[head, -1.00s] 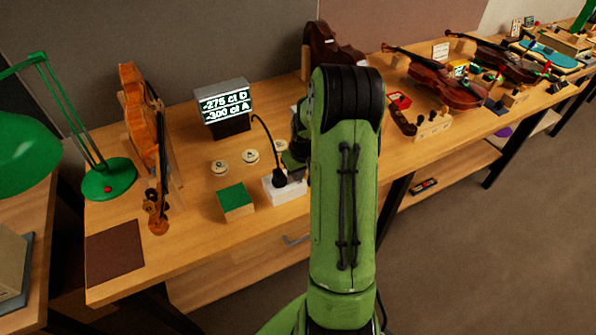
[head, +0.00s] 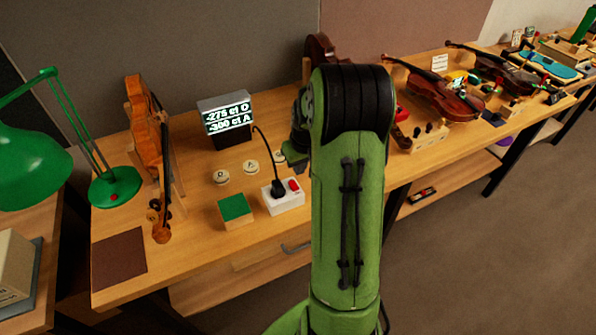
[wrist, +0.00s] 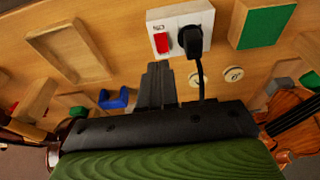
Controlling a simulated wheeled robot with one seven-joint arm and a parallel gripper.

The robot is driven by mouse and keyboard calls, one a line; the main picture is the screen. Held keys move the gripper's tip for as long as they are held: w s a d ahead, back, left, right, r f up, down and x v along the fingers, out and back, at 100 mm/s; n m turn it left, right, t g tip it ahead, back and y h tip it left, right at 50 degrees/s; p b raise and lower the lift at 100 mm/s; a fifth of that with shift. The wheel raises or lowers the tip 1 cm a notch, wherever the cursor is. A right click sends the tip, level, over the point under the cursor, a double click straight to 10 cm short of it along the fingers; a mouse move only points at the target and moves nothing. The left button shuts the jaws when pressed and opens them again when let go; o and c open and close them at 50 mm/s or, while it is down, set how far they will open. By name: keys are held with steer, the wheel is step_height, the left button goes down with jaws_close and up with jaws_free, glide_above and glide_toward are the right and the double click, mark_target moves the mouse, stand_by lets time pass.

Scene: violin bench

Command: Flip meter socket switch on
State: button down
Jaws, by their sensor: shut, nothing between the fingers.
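The white meter socket (head: 284,203) sits on the bench with a black plug (head: 278,189) in it. In the wrist view the socket (wrist: 206,14), plug (wrist: 190,40) and red switch (wrist: 161,43) show at the top; the switch's tilt cannot be told. My gripper (wrist: 158,68) is shut and empty, its tips apart from the switch. In the head view my arm hides most of it. The meter (head: 227,118) behind the socket is lit with two lines of text.
A black cord loops from the plug toward the meter. A green-topped block (head: 235,209) stands left of the socket, and round labelled discs (head: 250,167) lie behind. A violin (head: 152,150) stands on the left; more violins (head: 435,88) lie right.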

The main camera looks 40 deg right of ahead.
steer(key=v, duration=0.3)
steer(key=s+v, duration=0.1)
steer(key=v, duration=0.1)
steer(key=shift+a+f, duration=0.15)
steer(key=shift+a, duration=0.2)
steer(key=s+a+r+n+t, duration=0.1)
steer(key=s+a+r, duration=0.1)
steer(key=a+r, duration=0.4)
steer(key=s+a+r+n, duration=0.15)
steer(key=a+r, duration=0.25)
steer(key=a, duration=0.5)
steer(key=s+a+r+t, duration=0.1)
steer(key=s+a+t, duration=0.1)
steer(key=s+a, duration=0.7)
steer(key=s, duration=0.4)
steer(key=shift+r+n+y, duration=0.2)
steer(key=shift+n+y, duration=0.15)
steer(key=shift+y, duration=0.05)
